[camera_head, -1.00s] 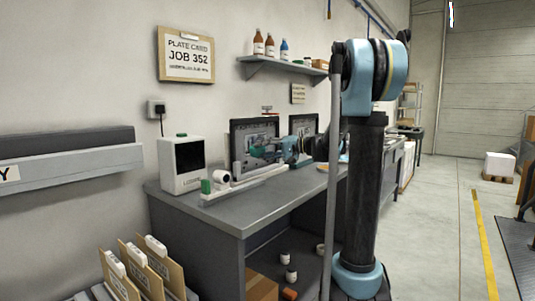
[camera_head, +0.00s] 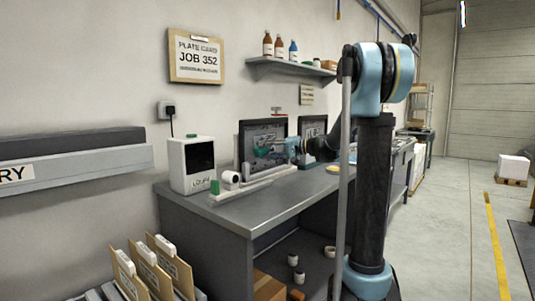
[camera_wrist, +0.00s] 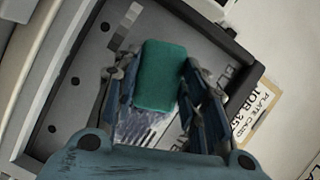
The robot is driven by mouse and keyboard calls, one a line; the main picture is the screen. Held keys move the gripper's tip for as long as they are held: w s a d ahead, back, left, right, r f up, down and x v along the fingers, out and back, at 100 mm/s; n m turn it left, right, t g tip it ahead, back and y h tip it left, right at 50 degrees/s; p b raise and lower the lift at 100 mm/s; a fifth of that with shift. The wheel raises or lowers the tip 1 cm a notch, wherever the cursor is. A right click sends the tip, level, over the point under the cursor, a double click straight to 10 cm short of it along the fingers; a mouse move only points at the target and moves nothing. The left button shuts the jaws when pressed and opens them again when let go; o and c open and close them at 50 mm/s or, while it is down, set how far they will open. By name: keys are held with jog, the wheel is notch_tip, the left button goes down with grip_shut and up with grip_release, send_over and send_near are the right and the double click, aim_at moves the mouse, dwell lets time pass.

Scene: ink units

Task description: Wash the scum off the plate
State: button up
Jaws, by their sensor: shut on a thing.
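My gripper (camera_wrist: 154,68) is shut on a green sponge (camera_wrist: 162,88), with one finger on each side, in front of the plate. A pale, streaky purplish patch (camera_wrist: 143,124) shows on the plate below the sponge, partly hidden by the fingers. I cannot tell whether the sponge touches the plate. In the head view my gripper (camera_head: 278,148) is small and faces the plate.
A second dark framed panel (camera_head: 312,126) stands right of the plate. A white box with a dark window (camera_head: 192,164) and a white roll (camera_head: 231,179) are to the left on the grey bench (camera_head: 285,196). A shelf with bottles (camera_head: 290,66) hangs above. The front bench top is mostly clear.

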jog(key=shift+w+a, duration=0.65)
jog(key=shift+a, duration=0.25)
dwell(0.5)
jog(key=w+d, duration=0.8)
jog(key=w, duration=0.3)
jog(key=shift+d, duration=0.3)
dwell(1.5)
jog(key=shift+s+a, duration=1.45)
jog(key=shift+s, duration=0.4)
jog(key=shift+s+a, duration=1.45)
jog(key=shift+s, duration=0.35)
jog(key=shift+s+a, duration=1.45)
jog(key=shift+s, duration=0.4)
jog(key=shift+w+r, duration=0.15)
jog(key=shift+r, duration=0.6)
jog(key=shift+w+d, duration=1.2)
jog(key=shift+w, duration=0.25)
